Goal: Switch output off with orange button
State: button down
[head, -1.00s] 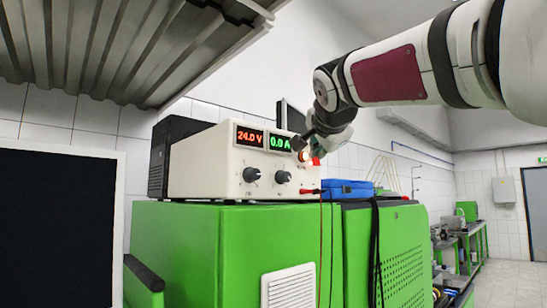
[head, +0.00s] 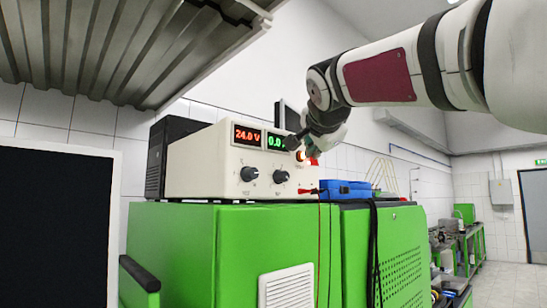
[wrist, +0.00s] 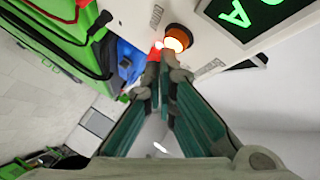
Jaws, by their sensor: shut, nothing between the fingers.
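The cream power supply (head: 205,165) stands on the green cabinet, with a red display reading 24.0 V and a green current display partly hidden by my gripper. The orange button (head: 300,156) is lit, at the right of the front panel below my fingertips. It also shows glowing in the wrist view (wrist: 177,40), just beyond the fingertips. My gripper (head: 291,143) is shut and empty, in front of the panel's upper right. In the wrist view its fingertips (wrist: 163,78) meet just below the orange button. I cannot tell whether they touch it.
Two dark knobs (head: 249,174) sit below the displays. A red part (head: 314,162) is right beside the orange button. A blue case (head: 346,189) lies on the green cabinet (head: 170,240) to the right. Red and black leads hang down the cabinet front. A ribbed metal hood overhangs at upper left.

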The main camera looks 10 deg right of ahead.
jog(key=shift+w+a, duration=0.25)
jog(key=shift+w, duration=0.05)
dwell(0.5)
jog(key=shift+s+d+b, duration=0.3)
jog(key=shift+s+d, duration=0.25)
jog(key=shift+s, duration=0.1)
jog(key=s+d, duration=0.3)
jog(key=s, duration=0.2)
jog(key=shift+d, duration=0.25)
dwell(0.4)
dwell(0.3)
